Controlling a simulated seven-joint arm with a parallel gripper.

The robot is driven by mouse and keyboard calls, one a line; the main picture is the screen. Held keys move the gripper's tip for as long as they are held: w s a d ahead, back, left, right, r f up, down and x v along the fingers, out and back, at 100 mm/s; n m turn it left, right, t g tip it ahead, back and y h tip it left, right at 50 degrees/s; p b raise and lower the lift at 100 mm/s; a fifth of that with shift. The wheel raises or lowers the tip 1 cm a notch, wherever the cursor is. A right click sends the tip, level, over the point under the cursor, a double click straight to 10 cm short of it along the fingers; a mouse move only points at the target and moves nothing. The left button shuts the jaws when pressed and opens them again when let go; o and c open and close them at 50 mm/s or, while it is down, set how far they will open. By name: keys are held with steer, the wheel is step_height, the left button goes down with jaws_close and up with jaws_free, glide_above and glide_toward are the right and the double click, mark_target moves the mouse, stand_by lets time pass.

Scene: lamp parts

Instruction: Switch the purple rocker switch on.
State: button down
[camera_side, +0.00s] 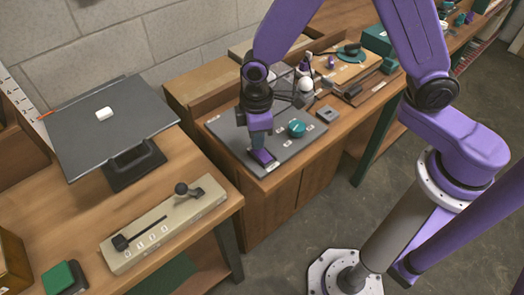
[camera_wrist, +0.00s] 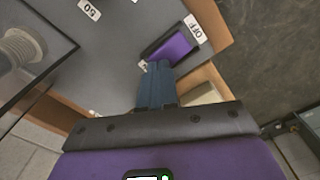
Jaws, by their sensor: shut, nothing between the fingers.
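The purple rocker switch (camera_side: 263,157) sits on a grey panel (camera_side: 290,154) near its front left edge. In the wrist view the purple rocker (camera_wrist: 172,48) lies in a dark frame, with an "OFF" label (camera_wrist: 194,28) at its right end. A second white label at its left end is partly hidden by my fingers. My gripper (camera_wrist: 156,66) is shut and empty, with its fingertips at the near left end of the rocker. In the side view my gripper (camera_side: 260,146) is just above the switch. I cannot tell whether the fingertips touch it.
A teal knob (camera_side: 297,128) stands on the panel right of the switch. A clear-sided box (camera_side: 283,84) is close behind my gripper. A beige slider board (camera_side: 165,222) and a dark tilted plate (camera_side: 107,125) are on the left bench. Floor lies beyond the panel's front edge.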

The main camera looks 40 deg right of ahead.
steer(key=shift+f, duration=0.75)
stand_by(0.4)
steer(key=shift+r, duration=3.55)
